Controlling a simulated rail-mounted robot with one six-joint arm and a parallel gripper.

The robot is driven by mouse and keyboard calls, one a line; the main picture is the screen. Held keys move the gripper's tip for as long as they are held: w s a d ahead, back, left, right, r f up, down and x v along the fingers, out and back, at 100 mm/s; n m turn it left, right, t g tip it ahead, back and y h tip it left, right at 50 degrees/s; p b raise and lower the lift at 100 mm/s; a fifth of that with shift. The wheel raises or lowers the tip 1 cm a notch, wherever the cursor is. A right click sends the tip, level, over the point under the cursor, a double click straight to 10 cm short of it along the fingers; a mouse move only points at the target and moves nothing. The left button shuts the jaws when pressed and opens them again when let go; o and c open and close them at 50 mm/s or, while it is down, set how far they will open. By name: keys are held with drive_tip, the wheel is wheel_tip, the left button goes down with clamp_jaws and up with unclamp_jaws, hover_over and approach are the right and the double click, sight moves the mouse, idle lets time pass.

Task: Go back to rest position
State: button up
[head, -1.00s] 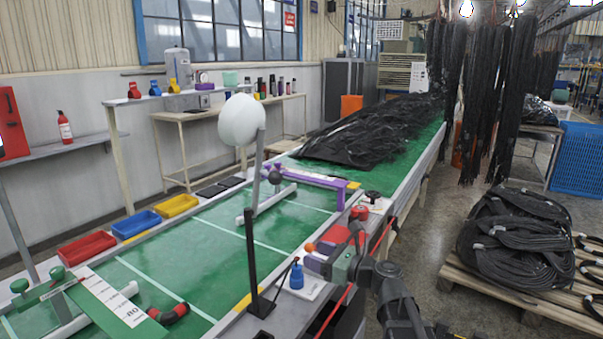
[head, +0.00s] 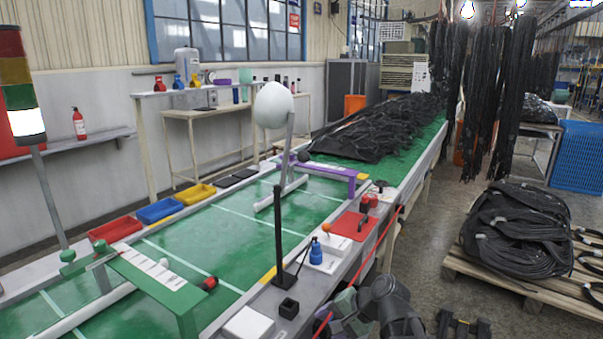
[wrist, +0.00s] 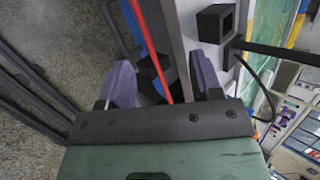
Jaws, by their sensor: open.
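My gripper (wrist: 163,84) shows in the wrist view with its two purple-grey fingers spread wide. Nothing is held between them. Beyond the fingers are the bench's side edge, a red line and the grey floor. In the head view my arm is folded low at the bottom centre, beside the bench's right edge. Its green and purple end is near the frame's bottom, and the fingertips are not clear there. The long green-topped bench (head: 222,240) runs away from me to the left of the arm.
A red cord (head: 366,262) runs along that edge. Coiled black hoses (head: 520,230) lie on a pallet at right.

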drive_tip(key=s+d+f+n+g+h+b, duration=0.1)
drive_tip(key=s+d+f+n+h+b, duration=0.25)
drive_tip(key=s+d+f+b, duration=0.35)
drive_tip(key=s+d+f+n+g+h+b, duration=0.25)
drive_tip(key=s+f+h, duration=0.2)
drive_tip(key=f, duration=0.35)
wheel_tip(320, 180, up, 29)
drive_tip(key=p, duration=2.8)
drive_tip(key=shift+w+d+f+n+t+p, duration=0.15)
drive_tip(key=shift+w+f+n+t+p, duration=0.05)
drive_tip(key=shift+w+n+t+p, duration=0.2)
